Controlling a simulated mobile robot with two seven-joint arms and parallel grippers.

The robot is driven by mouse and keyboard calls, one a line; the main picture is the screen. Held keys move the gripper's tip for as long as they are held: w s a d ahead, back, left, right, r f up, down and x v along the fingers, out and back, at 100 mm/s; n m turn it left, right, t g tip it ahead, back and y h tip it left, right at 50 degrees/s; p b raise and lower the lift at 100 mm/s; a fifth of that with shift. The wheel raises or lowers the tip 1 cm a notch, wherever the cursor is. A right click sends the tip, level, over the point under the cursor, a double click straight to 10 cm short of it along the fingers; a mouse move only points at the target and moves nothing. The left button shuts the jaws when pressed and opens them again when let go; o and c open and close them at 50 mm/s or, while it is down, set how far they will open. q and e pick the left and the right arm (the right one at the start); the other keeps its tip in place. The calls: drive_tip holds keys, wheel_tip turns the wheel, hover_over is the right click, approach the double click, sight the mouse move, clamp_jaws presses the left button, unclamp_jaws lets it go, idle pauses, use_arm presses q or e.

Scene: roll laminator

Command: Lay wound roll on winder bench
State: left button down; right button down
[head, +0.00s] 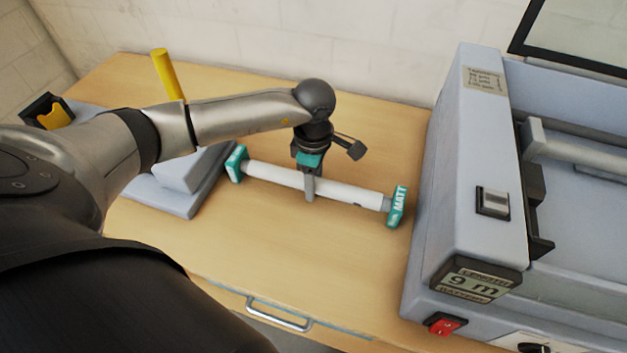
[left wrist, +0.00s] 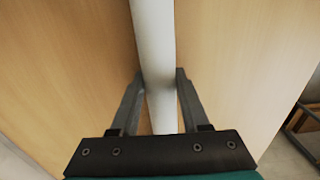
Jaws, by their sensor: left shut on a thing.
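The wound roll (head: 335,189) is a white tube with teal end caps, the right one marked "MATT". In the head view it lies across the wooden winder bench (head: 290,255), between a grey stand and the grey laminator. My left gripper (head: 309,194) reaches down from above and is shut on the roll near its middle. In the left wrist view the roll (left wrist: 155,50) runs between the two fingers (left wrist: 160,88). I cannot tell whether the roll touches the bench top. My right gripper is in neither view.
The grey laminator (head: 470,160) stands right of the roll, close to its right cap. A grey stand (head: 180,190) is at the left, near the other cap, with a yellow post (head: 167,74) behind. The bench front, above the drawer handle (head: 279,315), is clear.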

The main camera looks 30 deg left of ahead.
use_arm(q)
drive_tip(key=c, duration=0.8)
unclamp_jaws()
drive_tip(key=shift+f, duration=0.15)
drive_tip(key=shift+c, duration=0.2)
drive_tip(key=o, duration=0.5)
drive_tip(key=shift+c, duration=0.2)
drive_tip(key=shift+r, duration=0.2)
wheel_tip(320, 180, up, 12)
